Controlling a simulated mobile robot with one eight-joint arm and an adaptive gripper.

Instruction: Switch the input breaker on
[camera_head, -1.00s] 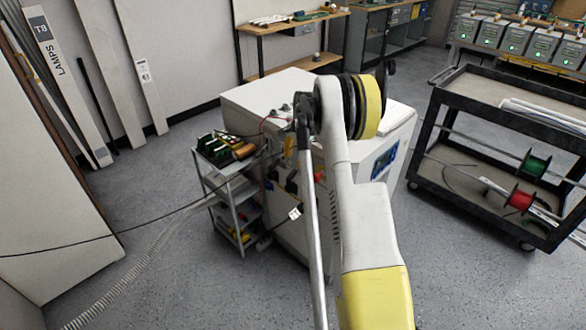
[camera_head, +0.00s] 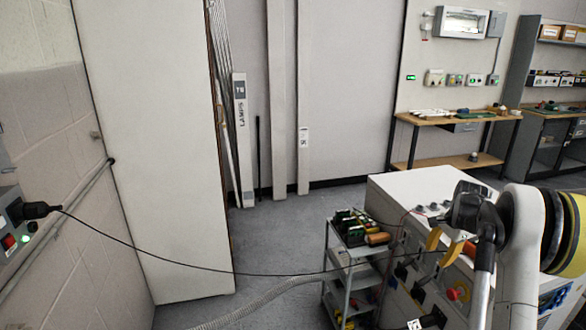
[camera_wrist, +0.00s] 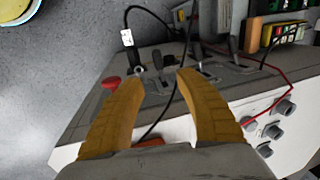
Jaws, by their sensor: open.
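A white cabinet (camera_head: 395,190) stands at the lower right of the head view. Its control face carries a red knob (camera_head: 453,294), which also shows in the wrist view (camera_wrist: 109,83), and several small black levers and sockets. No label that names the input breaker is readable, so I cannot tell which control it is. My gripper (camera_head: 441,256) is at that face, with its yellow fingers apart and empty. In the wrist view, my gripper (camera_wrist: 160,79) points at the panel, and a small dark lever (camera_wrist: 158,59) shows between and beyond the fingertips. Contact cannot be told.
A wall box (camera_head: 18,235) with a black plug, a red button and a lit green lamp is at the left edge. A black cable runs from it toward the cabinet. A small grey cart (camera_head: 345,265) stands left of the cabinet. Floor (camera_head: 290,225) behind the cart is clear.

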